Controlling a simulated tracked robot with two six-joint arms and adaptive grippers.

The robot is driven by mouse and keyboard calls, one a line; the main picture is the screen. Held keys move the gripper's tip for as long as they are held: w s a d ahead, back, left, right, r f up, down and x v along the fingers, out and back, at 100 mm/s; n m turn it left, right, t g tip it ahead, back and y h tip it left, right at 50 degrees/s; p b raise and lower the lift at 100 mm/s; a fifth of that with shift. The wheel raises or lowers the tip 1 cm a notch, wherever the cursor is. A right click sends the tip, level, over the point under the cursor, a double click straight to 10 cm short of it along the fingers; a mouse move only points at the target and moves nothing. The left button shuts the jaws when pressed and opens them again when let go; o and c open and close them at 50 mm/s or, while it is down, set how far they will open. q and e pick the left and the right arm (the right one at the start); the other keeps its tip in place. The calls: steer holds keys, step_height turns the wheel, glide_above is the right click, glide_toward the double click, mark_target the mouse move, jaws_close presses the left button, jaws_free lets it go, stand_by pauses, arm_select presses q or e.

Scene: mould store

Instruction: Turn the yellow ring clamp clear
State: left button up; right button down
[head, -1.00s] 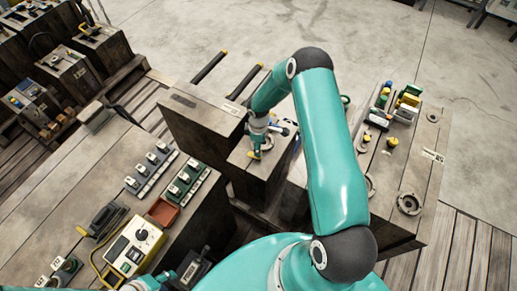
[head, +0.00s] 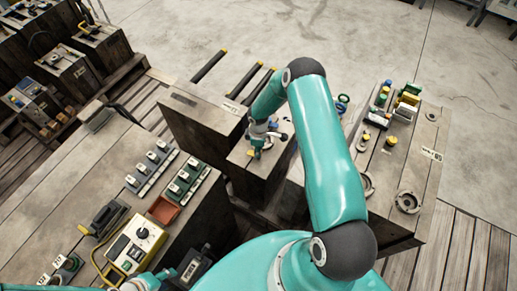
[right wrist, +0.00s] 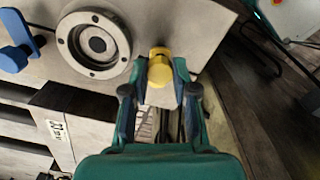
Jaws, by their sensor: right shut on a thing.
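The yellow ring clamp (right wrist: 159,68) shows in the right wrist view at the edge of a wooden block's face, beside a round grey flanged ring (right wrist: 93,44). My right gripper (right wrist: 160,92) is shut on the clamp, one finger on each side. In the head view this gripper (head: 257,147) is small, over the top of the wooden mould block (head: 248,177), and hides most of the clamp. My left gripper (head: 170,273) shows only in part at the bottom left of the head view, low beside the bench; its finger opening cannot be made out.
A blue handle (right wrist: 14,45) lies left of the flanged ring. The left bench carries a yellow control box (head: 134,246), a red tray (head: 163,210) and switch rows. The right bench holds coloured parts and a loose flange (head: 408,202). Dark bars (head: 208,66) lie behind the block.

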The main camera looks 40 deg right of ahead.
steer(key=shift+f+m+b, duration=0.25)
steer(key=shift+m+b, duration=0.15)
steer(key=shift+b, duration=0.6)
steer(key=shift+r, duration=0.3)
steer(key=c, duration=0.9)
jaws_free()
step_height(320, 180, up, 12)
steer(key=shift+f, duration=0.1)
